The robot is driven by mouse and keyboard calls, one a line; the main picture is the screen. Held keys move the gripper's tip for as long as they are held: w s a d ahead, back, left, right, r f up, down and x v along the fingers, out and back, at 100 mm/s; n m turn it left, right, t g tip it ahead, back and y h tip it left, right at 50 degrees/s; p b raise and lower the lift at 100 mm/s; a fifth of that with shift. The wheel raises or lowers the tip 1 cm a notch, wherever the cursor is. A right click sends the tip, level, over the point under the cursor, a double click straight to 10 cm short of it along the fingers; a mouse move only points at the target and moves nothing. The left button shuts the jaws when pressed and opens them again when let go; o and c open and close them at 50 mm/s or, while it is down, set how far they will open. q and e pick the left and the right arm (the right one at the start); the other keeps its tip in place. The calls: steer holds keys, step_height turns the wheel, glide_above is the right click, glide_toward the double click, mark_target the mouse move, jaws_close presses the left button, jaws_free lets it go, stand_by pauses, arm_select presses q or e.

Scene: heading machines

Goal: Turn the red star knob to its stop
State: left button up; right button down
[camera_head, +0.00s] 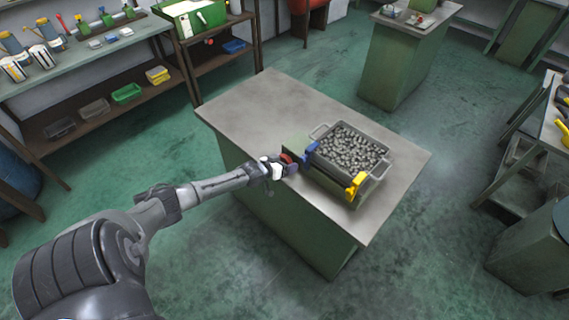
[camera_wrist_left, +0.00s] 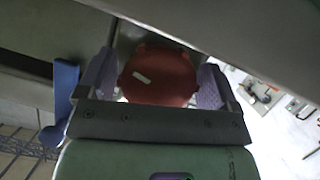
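The red star knob (camera_head: 287,158) is on the near left side of the machine (camera_head: 339,186) on the bench. In the left wrist view the knob (camera_wrist_left: 162,80) faces the camera, with a short white mark slanting on its left half. My left gripper (camera_head: 279,167) is at the knob. In the wrist view one finger of the gripper (camera_wrist_left: 158,78) lies on each side of the knob, and both appear to touch its rim. The fingers partly cover the knob's edges. My right gripper is in neither view.
A grey bin (camera_head: 378,168) full of small metal pieces sits on the machine. A blue part (camera_head: 311,149) is close beside the knob, and a yellow part (camera_head: 356,184) is at the near right. The bench top (camera_head: 262,100) is bare at the far left.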

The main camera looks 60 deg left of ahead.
arm_select(q)
steer(key=c, duration=0.7)
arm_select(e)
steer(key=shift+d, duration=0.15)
arm_select(q)
steer(key=shift+o, duration=0.2)
steer(key=m+p, duration=0.1)
steer(key=p, duration=0.1)
steer(key=shift+r+y+p, duration=0.3)
steer(key=shift+p, duration=0.1)
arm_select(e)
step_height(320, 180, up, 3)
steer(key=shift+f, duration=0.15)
arm_select(q)
steer(key=shift+f+m+y+p, duration=0.25)
steer(key=shift+m+y+p, duration=0.05)
steer(key=shift+m+p, duration=0.2)
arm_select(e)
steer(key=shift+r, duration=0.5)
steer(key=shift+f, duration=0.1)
arm_select(q)
steer(key=o, duration=0.9)
